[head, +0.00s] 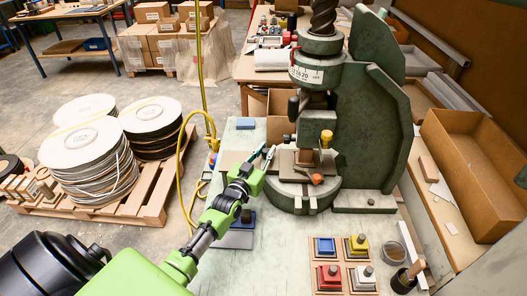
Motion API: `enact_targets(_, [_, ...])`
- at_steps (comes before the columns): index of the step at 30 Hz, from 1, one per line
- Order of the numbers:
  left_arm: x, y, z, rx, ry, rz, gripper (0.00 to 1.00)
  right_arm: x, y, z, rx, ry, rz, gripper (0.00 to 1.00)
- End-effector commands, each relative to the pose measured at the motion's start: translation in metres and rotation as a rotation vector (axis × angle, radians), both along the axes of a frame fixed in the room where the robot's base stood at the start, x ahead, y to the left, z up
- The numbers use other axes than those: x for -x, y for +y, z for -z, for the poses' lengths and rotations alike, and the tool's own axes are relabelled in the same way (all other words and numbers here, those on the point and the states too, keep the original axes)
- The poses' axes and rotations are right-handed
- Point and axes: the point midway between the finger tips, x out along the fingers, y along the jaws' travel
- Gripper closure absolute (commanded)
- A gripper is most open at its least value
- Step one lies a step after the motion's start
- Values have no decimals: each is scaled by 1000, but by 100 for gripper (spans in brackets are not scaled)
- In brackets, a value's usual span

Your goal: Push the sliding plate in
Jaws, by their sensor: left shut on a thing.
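The dark green fly press (368,130) stands on the bench with its screw and ram above a round base. The sliding plate (290,167) is a flat grey-beige plate on that base, below the ram. An orange knob (317,179) sits near its front right. My left gripper (263,154) comes from the lower left and is at the plate's left side. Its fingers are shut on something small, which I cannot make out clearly. The ram and tooling hide part of the plate. My right gripper is not in view.
Coloured blocks, including a red one (328,276) and a yellow one (357,243), stand on the bench in front of the press. An open cardboard box (478,185) lies at the right. A yellow hose (183,178) hangs by the left bench edge. A pallet (150,205) with reels stands left.

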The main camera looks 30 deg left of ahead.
Motion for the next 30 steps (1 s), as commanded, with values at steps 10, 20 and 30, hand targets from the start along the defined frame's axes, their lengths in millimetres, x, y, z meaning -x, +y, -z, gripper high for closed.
enact_targets(10, [0, -2, 0, 2, -1, 4, 65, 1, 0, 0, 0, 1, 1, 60])
enact_targets(20, [14, -4, 1, 3, 1, 3, 65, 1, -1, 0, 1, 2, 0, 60])
enact_targets(30, [79, -12, 1, 1, 2, 4, 65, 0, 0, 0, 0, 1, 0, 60])
